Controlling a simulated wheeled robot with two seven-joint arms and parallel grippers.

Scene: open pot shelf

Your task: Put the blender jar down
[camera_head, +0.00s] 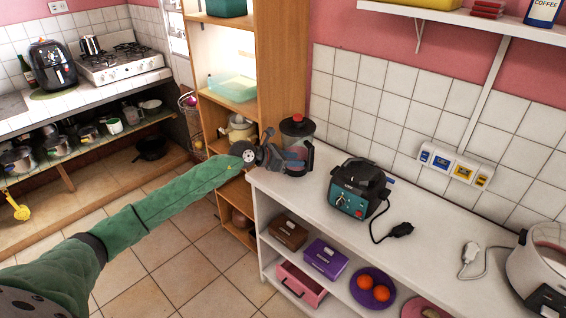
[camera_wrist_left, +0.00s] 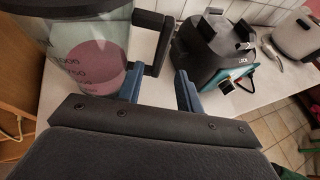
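The blender jar (camera_head: 297,127), clear with a dark lid, appears to stand upright at the left end of the white counter (camera_head: 330,189). In the left wrist view the jar (camera_wrist_left: 92,50) shows pink contents or tint, printed marks and a black handle (camera_wrist_left: 163,45) on its right side. My left gripper (camera_head: 298,158) is in front of the jar. Its two blue fingers (camera_wrist_left: 160,88) are apart, with the handle beyond and between their tips and a gap visible. The jar's base is hidden behind the gripper. My right gripper is not in view.
The black and teal blender base (camera_head: 357,188) stands right of the jar, its top empty; it also shows in the wrist view (camera_wrist_left: 213,45). Its cord and plug (camera_head: 400,230) lie on the counter. A wooden shelf (camera_head: 270,60) rises behind left. A white appliance (camera_head: 538,262) stands far right.

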